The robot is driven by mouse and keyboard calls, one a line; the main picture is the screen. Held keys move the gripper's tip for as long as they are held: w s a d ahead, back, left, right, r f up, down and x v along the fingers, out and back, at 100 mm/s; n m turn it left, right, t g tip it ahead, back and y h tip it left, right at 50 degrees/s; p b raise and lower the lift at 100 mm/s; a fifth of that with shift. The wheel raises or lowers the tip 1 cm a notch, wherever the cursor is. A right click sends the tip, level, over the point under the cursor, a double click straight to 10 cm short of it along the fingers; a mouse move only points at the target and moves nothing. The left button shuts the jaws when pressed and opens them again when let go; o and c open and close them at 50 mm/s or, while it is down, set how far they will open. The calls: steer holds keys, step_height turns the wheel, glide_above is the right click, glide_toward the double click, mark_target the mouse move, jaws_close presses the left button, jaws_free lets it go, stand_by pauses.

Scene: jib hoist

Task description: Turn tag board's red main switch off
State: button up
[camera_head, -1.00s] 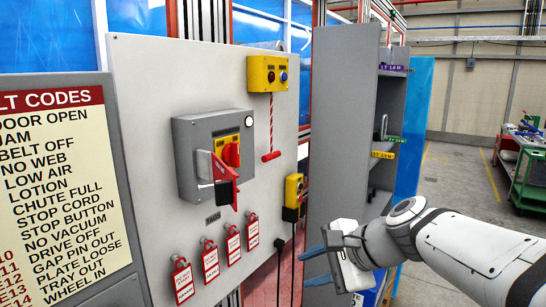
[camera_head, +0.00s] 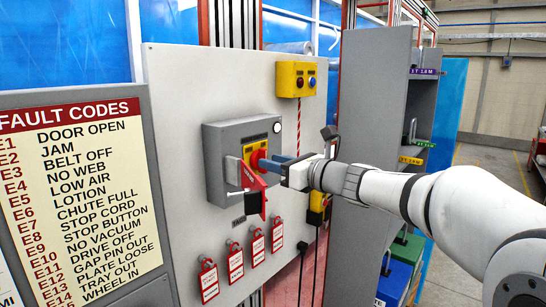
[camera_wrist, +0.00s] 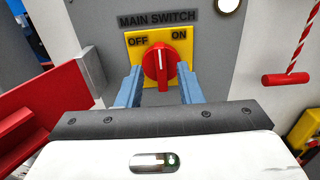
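The tag board (camera_head: 185,90) is a pale upright panel. On it is a grey switch box (camera_head: 218,140) with a red main switch (camera_head: 258,158) on a yellow plate. In the wrist view, the red knob (camera_wrist: 161,66) has its grip about upright, with a white mark at its upper part, between OFF on the left and ON on the right. My gripper (camera_head: 280,164) is at the box. In the wrist view my gripper (camera_wrist: 158,88) is open, its blue fingers on either side of the knob's lower part. Whether they touch it is unclear.
A red flap (camera_head: 252,178) juts out from the box; it also shows at left in the wrist view (camera_wrist: 45,115). Red tags (camera_head: 233,260) hang below. A yellow button box (camera_head: 296,79) and red pull handle (camera_wrist: 288,79) are to the right. A grey shelf (camera_head: 375,100) stands farther right.

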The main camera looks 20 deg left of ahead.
steer(key=shift+x, duration=0.8)
steer(key=shift+c, duration=0.5)
